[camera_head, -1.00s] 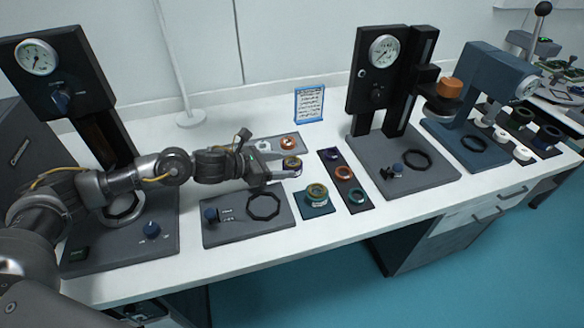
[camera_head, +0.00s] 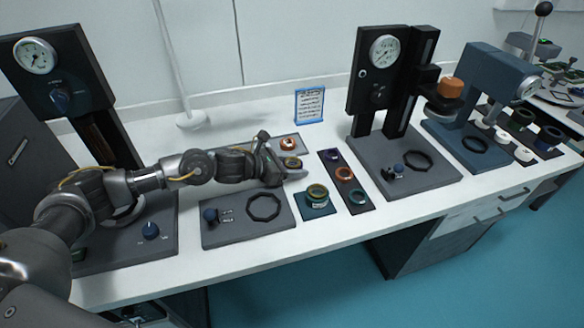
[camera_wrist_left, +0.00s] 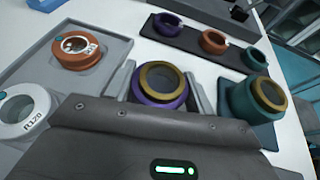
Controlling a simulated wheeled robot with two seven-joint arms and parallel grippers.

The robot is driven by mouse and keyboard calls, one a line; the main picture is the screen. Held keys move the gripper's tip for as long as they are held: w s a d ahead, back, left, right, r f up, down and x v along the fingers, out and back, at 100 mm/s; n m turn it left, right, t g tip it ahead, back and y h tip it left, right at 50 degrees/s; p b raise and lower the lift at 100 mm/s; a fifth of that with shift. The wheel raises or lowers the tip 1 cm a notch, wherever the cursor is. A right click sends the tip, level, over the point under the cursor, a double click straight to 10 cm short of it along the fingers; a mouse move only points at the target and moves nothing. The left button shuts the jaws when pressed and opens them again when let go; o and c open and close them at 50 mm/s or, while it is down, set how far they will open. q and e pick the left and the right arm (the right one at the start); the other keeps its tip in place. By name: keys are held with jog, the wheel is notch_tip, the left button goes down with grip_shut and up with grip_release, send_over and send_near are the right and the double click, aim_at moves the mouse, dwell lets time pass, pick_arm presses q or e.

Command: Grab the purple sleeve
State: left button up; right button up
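A purple sleeve (camera_wrist_left: 158,100) with a gold rim stands between the two fingers of my left gripper (camera_wrist_left: 160,90) in the left wrist view. The fingers lie on either side of it, and its lower front is hidden by the gripper body. In the head view, the sleeve's gold rim (camera_head: 290,162) shows at the fingertips of my left gripper (camera_head: 285,166), low over the table. The gripper looks open around the sleeve; whether the fingers touch it is not clear. My right gripper is not in view.
A grey tray with an orange ring (camera_head: 288,142) lies behind the gripper. A teal sleeve with a gold rim (camera_head: 317,194) stands in front to the right. A dark strip (camera_head: 351,184) holds purple, orange and teal rings. A black press (camera_head: 388,85) stands further right.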

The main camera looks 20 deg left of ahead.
pick_arm(q)
jog(key=shift+c, duration=1.1)
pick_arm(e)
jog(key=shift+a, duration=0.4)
pick_arm(q)
jog(key=shift+r, duration=0.15)
